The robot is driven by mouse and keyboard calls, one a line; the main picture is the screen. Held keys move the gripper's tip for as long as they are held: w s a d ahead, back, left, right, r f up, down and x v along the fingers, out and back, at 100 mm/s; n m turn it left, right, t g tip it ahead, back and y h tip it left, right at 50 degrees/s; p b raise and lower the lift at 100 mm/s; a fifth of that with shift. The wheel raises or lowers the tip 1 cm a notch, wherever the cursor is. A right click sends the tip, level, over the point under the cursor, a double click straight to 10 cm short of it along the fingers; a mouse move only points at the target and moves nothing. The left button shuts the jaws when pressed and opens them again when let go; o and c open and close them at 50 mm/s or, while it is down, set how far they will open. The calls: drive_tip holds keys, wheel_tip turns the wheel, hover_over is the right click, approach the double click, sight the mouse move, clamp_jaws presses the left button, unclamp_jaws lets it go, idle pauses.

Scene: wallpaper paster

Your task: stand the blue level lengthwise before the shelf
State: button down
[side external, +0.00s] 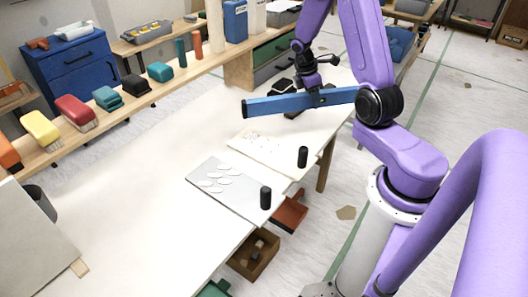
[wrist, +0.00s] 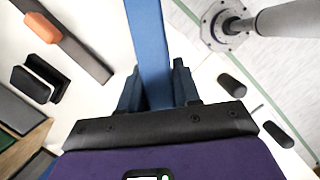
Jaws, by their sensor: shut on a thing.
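The blue level (side external: 275,104) is a long, straight bar with dark ends. My gripper (side external: 316,97) is shut on it near its middle and holds it above the right part of the table. The level runs left to right in the side external view, its left end over bare tabletop. In the wrist view, the level (wrist: 147,40) runs up from between the two fingers (wrist: 156,88); its lower part is hidden by my gripper. The long wooden shelf (side external: 140,98) runs along the table's far edge, with a strip of bare tabletop before it.
Several brushes and blocks, including a red one (side external: 76,112), stand on the shelf. A grey board with pale ovals (side external: 228,198), a white board (side external: 270,158) and black cylinders (side external: 265,197) are on the near side. Dark items (side external: 280,87) lie behind the level. The table's middle (side external: 140,190) is clear.

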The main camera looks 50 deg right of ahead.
drive_tip(key=w+a+r+m+g+y, duration=0.1)
drive_tip(key=a+m, duration=0.9)
drive_tip(key=a, duration=1.5)
drive_tip(key=shift+w+a+r+y, duration=0.3)
drive_tip(key=shift+w+r+y, duration=0.1)
drive_tip(key=shift+r+y, duration=0.5)
drive_tip(key=a+f+m+y, duration=0.3)
drive_tip(key=a+m, duration=0.6)
drive_tip(key=a, duration=1)
drive_tip(key=shift+t+h, duration=0.4)
drive_tip(key=w+a+f, duration=0.2)
drive_tip(key=w+f, duration=0.1)
drive_tip(key=w, duration=0.1)
drive_tip(key=w+a+f, duration=0.2)
drive_tip(key=w+f, duration=0.1)
drive_tip(key=w, duration=0.1)
drive_tip(key=w+a+f, duration=0.2)
drive_tip(key=w+f, duration=0.1)
drive_tip(key=w, duration=0.1)
drive_tip(key=shift+w+f, duration=0.15)
drive_tip(key=shift+f, duration=0.25)
drive_tip(key=shift+w+a+f, duration=0.15)
drive_tip(key=shift+w+f, duration=0.25)
drive_tip(key=shift+f, duration=1.7)
